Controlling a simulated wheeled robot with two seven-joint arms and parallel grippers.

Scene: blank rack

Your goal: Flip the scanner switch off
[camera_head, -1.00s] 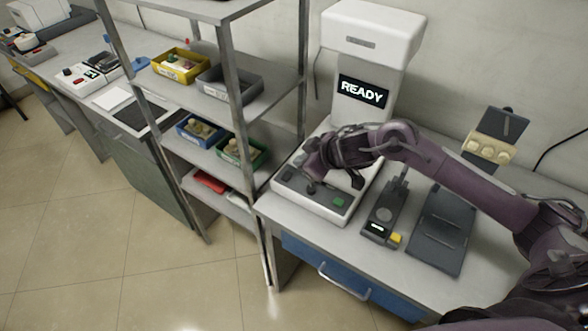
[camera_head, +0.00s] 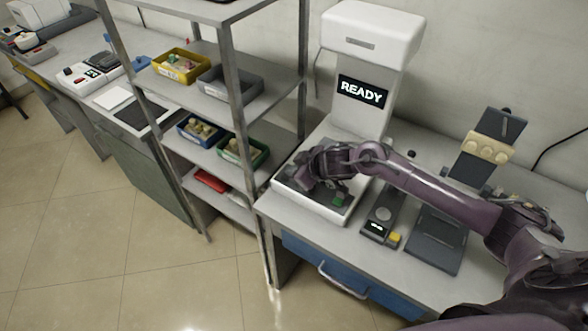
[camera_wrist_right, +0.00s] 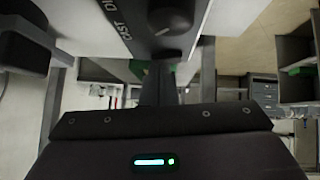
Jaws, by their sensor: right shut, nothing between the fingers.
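The scanner (camera_head: 372,55) is a tall white machine whose dark screen (camera_head: 362,91) reads READY. Its low base at the front carries a dark control panel (camera_head: 322,205) with a green button (camera_head: 338,200). My right gripper (camera_head: 316,186) is low over this panel and hides much of it. In the right wrist view its fingers (camera_wrist_right: 158,88) are together and empty, close to a dark panel with a round knob (camera_wrist_right: 172,20) and partly cut-off white lettering. I cannot tell the switch apart, nor whether the fingertips touch anything. My left gripper is not in view.
A metal rack (camera_head: 232,95) with yellow, grey, blue and green bins stands left of the scanner. Right of the scanner are a small dark device with a yellow button (camera_head: 393,238) and a dark stand (camera_head: 436,240). Tile floor lies open in front.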

